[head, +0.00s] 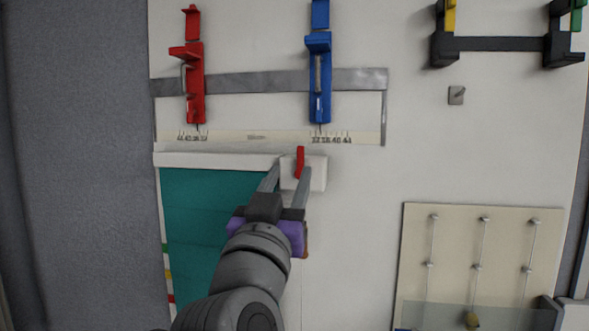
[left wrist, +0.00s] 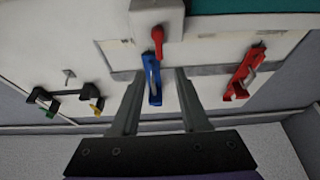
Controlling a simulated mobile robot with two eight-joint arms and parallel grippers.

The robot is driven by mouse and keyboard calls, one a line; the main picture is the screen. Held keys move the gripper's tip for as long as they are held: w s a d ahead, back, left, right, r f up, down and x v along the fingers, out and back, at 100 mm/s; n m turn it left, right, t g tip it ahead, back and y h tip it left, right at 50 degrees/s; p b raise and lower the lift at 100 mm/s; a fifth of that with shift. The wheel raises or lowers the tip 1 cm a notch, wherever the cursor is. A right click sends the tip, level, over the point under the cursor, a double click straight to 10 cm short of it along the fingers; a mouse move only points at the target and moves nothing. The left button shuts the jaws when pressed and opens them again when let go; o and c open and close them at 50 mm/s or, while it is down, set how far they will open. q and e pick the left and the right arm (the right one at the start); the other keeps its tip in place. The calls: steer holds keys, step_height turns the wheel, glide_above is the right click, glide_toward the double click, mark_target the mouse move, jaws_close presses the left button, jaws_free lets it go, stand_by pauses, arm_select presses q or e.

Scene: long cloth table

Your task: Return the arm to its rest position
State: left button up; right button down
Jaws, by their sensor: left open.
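My left gripper (head: 288,180) reaches up from the bottom of the head view. Its two fingers are apart, on either side of a small red lever (head: 300,162) on a white block (head: 318,172). In the left wrist view the open fingers (left wrist: 155,85) have nothing between them that they grip. The red lever (left wrist: 157,40) and white block (left wrist: 150,14) show beyond the fingertips there, so they look apart from the fingers. My right gripper is in neither view.
A red clamp (head: 195,85) and a blue clamp (head: 319,75) sit on a grey metal strip (head: 250,83). A teal panel (head: 200,215) lies left of my arm. A beige board with rods (head: 450,250) is at the lower right. The cloth between (head: 360,240) is clear.

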arm_select(q)
steer(key=shift+s+a+f, duration=0.15)
steer(key=shift+s+f, duration=0.15)
steer(key=shift+s, duration=0.25)
steer(key=a+f+m+g, duration=0.15)
steer(key=f+g, duration=0.25)
steer(key=f, duration=1)
steer(key=a+f+g, duration=0.2)
steer(key=f+g, duration=0.2)
steer(key=f, duration=1.1)
steer(key=s+a+f+n+g+y, duration=0.1)
steer(key=s+a+f, duration=0.3)
steer(key=f, duration=0.5)
steer(key=s+a+f+n+g+y, duration=0.1)
steer(key=s+a+f+g+y, duration=0.1)
steer(key=s+f, duration=0.4)
steer(key=s+a+f+n+g+y, duration=0.1)
steer(key=s+a+f+g, duration=0.4)
steer(key=f, duration=0.9)
steer(key=shift+s+a, duration=0.35)
steer(key=shift+s, duration=0.05)
steer(key=shift+f+n, duration=0.1)
steer(key=shift+n, duration=0.15)
